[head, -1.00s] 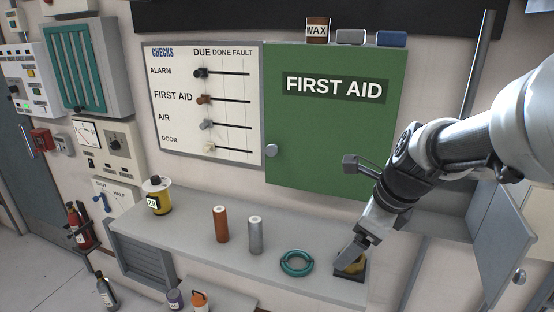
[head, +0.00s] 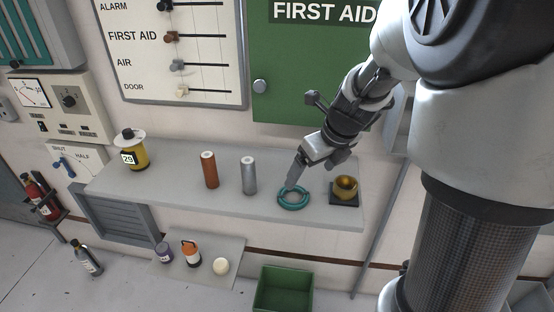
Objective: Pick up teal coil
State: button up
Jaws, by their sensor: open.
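The teal coil (head: 293,198) is a ring lying flat on the grey shelf (head: 240,205), right of the silver cylinder. My gripper (head: 291,184) comes down from the upper right, with its fingers at the far left part of the coil. The fingers overlap the ring in the picture. Whether they touch it, or stand on both sides of its rim, I cannot tell. The jaws are open. Part of the coil's far side is hidden behind the fingers.
A gold cup on a dark base (head: 345,190) stands close right of the coil. A silver cylinder (head: 249,176) and a copper cylinder (head: 209,170) stand to its left. A yellow canister (head: 134,152) is at the shelf's left end. A green bin (head: 283,290) is below.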

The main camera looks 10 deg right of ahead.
jog(key=b, duration=0.1)
send_near(292, 197)
jog(key=shift+s+d+f, duration=0.15)
jog(key=shift+d+f, duration=0.15)
jog(key=shift+f, duration=0.15)
jog(key=shift+a+b+x, duration=0.2)
jog(key=shift+b+x, duration=0.1)
jog(key=shift+x, duration=1.05)
jog(key=shift+a+b+x, duration=0.2)
jog(key=shift+b+x, duration=0.05)
jog(key=shift+x, duration=1.05)
jog(key=shift+r, duration=0.15)
jog(key=shift+c, duration=0.2)
jog(key=c, duration=1.2)
jog(key=shift+r, duration=0.1)
